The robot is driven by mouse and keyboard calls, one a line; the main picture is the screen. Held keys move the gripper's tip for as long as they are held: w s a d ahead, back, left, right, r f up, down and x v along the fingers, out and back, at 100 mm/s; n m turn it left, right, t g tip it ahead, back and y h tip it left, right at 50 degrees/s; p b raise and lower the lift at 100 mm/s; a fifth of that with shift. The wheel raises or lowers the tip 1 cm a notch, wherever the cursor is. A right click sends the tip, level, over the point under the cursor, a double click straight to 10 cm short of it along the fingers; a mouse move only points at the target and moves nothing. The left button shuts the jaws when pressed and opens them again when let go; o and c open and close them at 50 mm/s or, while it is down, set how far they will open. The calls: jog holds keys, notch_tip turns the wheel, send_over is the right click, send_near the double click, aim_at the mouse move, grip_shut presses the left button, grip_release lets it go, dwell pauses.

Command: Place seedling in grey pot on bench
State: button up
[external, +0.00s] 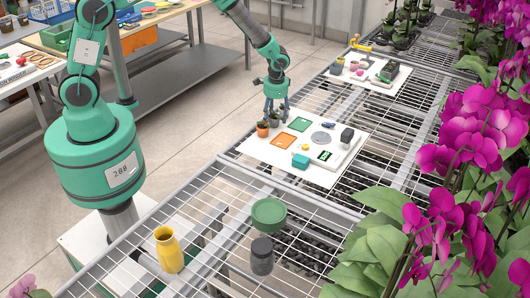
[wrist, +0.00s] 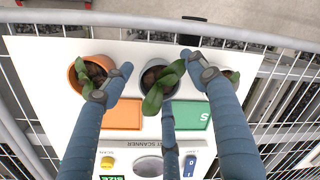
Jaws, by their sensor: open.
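In the wrist view, a dark grey pot (wrist: 149,66) holding a green-leaved seedling (wrist: 154,98) stands on a white board, between my spread fingers. In the external view, the grey pot (external: 274,122) is just below my gripper (external: 275,103), behind the orange pot. My gripper (wrist: 157,72) is open, with blue jointed fingers around and above the pot. I cannot tell whether any finger touches it. The bench (external: 215,193) is a wire-mesh top under the board.
An orange pot (wrist: 76,72) with a seedling stands left of the grey pot. Another potted plant (wrist: 233,77) is partly hidden behind the right finger. The white board (external: 252,149) carries orange and green squares.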

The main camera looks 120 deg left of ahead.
aim_at(275, 120)
notch_tip(275, 120, up, 12)
jog(key=w+p, duration=0.1)
jog(key=p, duration=0.1)
jog(key=shift+d, duration=0.45)
dwell(0.5)
jog(key=shift+r, duration=0.1)
dwell(0.3)
jog(key=w+d+r+m+t+y, duration=0.1)
jog(key=w+d+r, duration=0.3)
jog(key=d+r, duration=0.4)
jog(key=w+d+r+m, duration=0.1)
jog(key=w+d+r, duration=0.3)
jog(key=d+r, duration=0.4)
jog(key=d+r+m+t, duration=0.2)
jog(key=d+r, duration=1)
jog(key=d, duration=0.4)
jog(key=s+d+r+m+t, duration=0.1)
jog(key=s+d+r, duration=0.2)
jog(key=d, duration=0.4)
jog(key=s+d+r+m+t, duration=0.1)
jog(key=s+d+r+m, duration=0.2)
jog(key=d, duration=0.5)
jog(key=s+d+r+m+t+h, duration=0.1)
jog(key=s+d, duration=1.1)
jog(key=s, duration=0.1)
jog(key=shift+r+m+t+h, duration=0.3)
jog(key=shift+h, duration=0.1)
